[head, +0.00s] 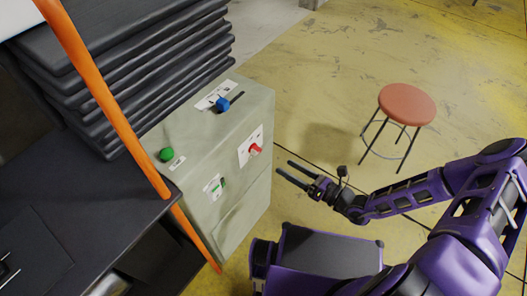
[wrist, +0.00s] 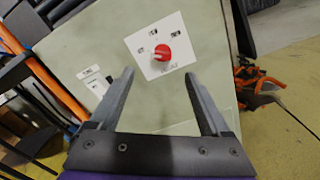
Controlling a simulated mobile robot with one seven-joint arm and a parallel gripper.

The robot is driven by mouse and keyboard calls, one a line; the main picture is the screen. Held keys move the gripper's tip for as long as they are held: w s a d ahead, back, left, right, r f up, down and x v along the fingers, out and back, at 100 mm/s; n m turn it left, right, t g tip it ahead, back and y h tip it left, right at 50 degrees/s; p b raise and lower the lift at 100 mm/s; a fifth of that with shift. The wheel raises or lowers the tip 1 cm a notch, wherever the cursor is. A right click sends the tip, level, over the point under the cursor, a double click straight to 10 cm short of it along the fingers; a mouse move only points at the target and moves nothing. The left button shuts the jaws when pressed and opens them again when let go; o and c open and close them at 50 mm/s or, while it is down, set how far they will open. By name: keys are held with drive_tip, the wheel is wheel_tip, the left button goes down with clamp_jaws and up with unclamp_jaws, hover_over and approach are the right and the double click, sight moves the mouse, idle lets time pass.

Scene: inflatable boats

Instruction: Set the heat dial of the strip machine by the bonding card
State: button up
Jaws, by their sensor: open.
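The strip machine (head: 225,130) is a grey-green cabinet left of centre in the head view. A red dial (head: 255,149) on a white marked plate is on its side face. In the wrist view the red dial (wrist: 162,52) shows ahead, above and between the fingertips; the plate's lettering is too small to read surely. My gripper (head: 284,173) is open and empty, in front of that face and apart from the dial. It also shows in the wrist view (wrist: 160,78). I cannot make out a bonding card.
The machine also bears a green button (head: 166,154), a blue knob (head: 222,104) by a slot and a green switch (head: 218,186). Black folded sheets (head: 130,60) and an orange post (head: 100,85) stand left. A red stool (head: 407,104) stands right on open yellow floor.

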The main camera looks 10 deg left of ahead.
sight(261, 150)
drive_tip(key=x, duration=1)
drive_tip(key=shift+w, duration=0.15)
clamp_jaws()
drive_tip(key=shift+m, duration=0.3)
drive_tip(key=m, duration=0.4)
drive_tip(key=shift+w+m+p, duration=0.15)
drive_tip(key=shift+m+p, duration=0.15)
drive_tip(key=m, duration=0.6)
drive_tip(key=shift+w+d+f, duration=0.1)
drive_tip(key=shift+w+f, duration=0.05)
drive_tip(key=shift+f, duration=0.05)
drive_tip(key=shift+m, duration=0.4)
